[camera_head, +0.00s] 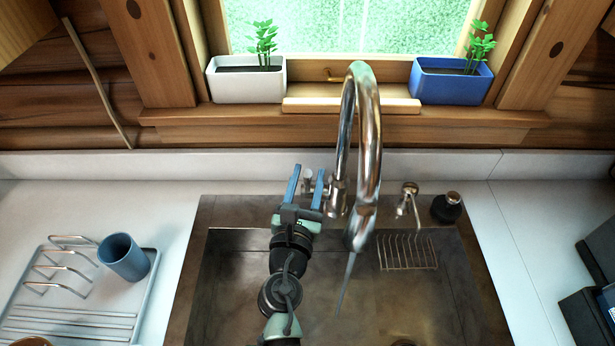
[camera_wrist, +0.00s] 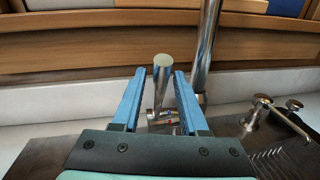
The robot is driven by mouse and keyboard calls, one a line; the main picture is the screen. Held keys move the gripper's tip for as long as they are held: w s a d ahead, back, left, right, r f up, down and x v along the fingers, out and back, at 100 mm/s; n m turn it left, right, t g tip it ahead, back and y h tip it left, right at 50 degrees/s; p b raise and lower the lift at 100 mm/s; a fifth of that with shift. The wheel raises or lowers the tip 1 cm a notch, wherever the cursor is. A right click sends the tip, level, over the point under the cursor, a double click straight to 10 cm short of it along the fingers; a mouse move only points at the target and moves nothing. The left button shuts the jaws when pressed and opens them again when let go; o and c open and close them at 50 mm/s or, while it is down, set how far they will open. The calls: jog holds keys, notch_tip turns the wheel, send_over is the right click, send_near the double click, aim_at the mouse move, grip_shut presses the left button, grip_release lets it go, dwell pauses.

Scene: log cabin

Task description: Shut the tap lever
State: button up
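The chrome tap (camera_head: 368,130) rises behind the sink and arches forward over the basin. A thin pale stream of water (camera_head: 346,283) hangs below its spout. The tap lever (camera_head: 308,175) is a short chrome cylinder left of the spout's base; in the wrist view the lever (camera_wrist: 163,74) stands upright. My gripper (camera_head: 306,172) is open, with its blue fingers pointing toward the wall. In the wrist view my gripper (camera_wrist: 160,75) has one finger on each side of the lever, with gaps showing. I cannot tell how deep the lever sits between them.
The dark sink (camera_head: 225,290) lies under my arm. A soap dispenser (camera_head: 408,192) and a black bottle (camera_head: 447,207) stand right of the tap. A blue cup (camera_head: 124,257) sits on the drying rack (camera_head: 75,322) at left. Planters (camera_head: 248,86) (camera_head: 450,86) line the windowsill.

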grip_shut()
dwell(1.2)
